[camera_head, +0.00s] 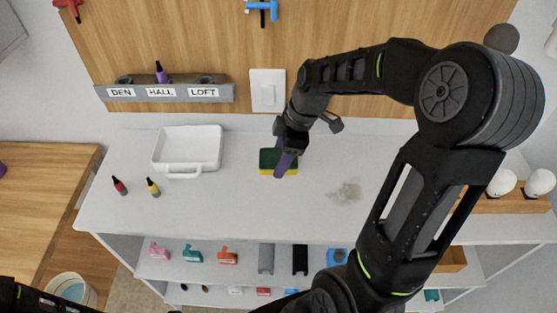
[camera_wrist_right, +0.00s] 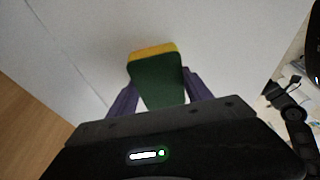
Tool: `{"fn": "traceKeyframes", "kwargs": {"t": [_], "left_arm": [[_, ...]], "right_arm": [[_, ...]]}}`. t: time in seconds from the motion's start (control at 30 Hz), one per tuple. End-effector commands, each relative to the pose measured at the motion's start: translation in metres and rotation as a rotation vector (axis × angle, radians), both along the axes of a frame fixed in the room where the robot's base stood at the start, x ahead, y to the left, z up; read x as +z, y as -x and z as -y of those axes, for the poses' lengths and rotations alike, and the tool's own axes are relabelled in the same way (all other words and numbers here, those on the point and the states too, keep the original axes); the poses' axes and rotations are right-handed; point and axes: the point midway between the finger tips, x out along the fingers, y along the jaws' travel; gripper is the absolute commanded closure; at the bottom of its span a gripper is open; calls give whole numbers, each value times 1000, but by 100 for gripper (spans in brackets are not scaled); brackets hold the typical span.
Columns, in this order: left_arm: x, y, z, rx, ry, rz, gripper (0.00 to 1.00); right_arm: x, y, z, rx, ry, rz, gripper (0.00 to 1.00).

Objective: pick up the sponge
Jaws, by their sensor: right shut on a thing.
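The sponge (camera_head: 266,165) is dark green on top with a yellow layer below. In the head view it is at the white counter (camera_head: 230,215), right of the white tray. My right gripper (camera_head: 284,163) is over it, its purple fingers partly hiding it. In the right wrist view the sponge (camera_wrist_right: 155,75) sits between the two purple fingers of the right gripper (camera_wrist_right: 155,95), which are shut on its sides. I cannot tell whether it still touches the counter. At the lower left of the head view only a dark part of my left arm shows, without its gripper.
A white tray (camera_head: 187,150) stands left of the sponge. A brownish stain (camera_head: 345,192) marks the counter to the right. A labelled grey rack (camera_head: 180,94) is on the wall behind. The front middle counter is clear.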

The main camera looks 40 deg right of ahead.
Motion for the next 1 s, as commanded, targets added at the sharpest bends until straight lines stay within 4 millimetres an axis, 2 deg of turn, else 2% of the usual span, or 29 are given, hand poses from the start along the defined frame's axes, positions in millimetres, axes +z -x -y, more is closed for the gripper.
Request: {"fn": "traceKeyframes", "kwargs": {"t": [0.13,0.47,0.57,0.9,1.0], "left_arm": [[0,0,0,0,0,0,62],[4,0,0,0,0,0,62],[0,0,0,0,1,0,62],[-8,-1,1,-2,3,4,62],[-8,-2,1,-2,3,4,62]], "right_arm": [[0,0,0,0,0,0,79],[5,0,0,0,1,1,79],[16,-1,0,0,1,6,79],[81,-1,0,2,2,4,79],[94,-1,0,1,1,3,79]]}}
